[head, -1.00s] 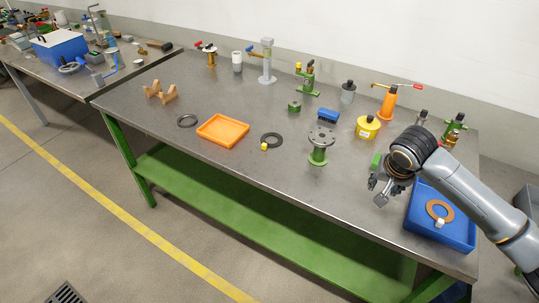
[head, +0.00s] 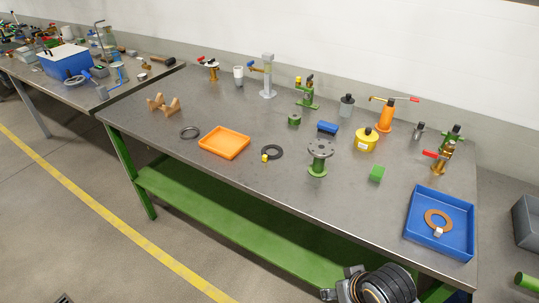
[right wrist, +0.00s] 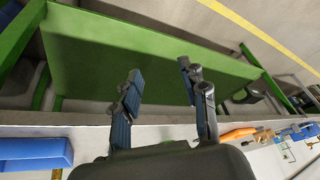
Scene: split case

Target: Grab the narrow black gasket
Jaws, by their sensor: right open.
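Two dark ring gaskets lie flat on the workbench in the head view. A thin-banded dark grey ring (head: 190,132) lies left of the orange tray. A black ring with a wider band (head: 279,152) lies right of that tray, with a small yellow piece at its front edge. My right gripper (right wrist: 160,72) is open and empty in the right wrist view, with a green shelf behind its fingers. In the head view my right wrist is low at the bottom edge, in front of the bench and far from both rings. My left gripper is not in view.
The orange tray (head: 224,152) is empty. A green flanged pipe piece (head: 319,157) stands right of the black ring. A blue tray (head: 459,212) at the bench's right end holds a brown ring (head: 428,218). Pumps and valves line the back. The bench's front strip is mostly clear.

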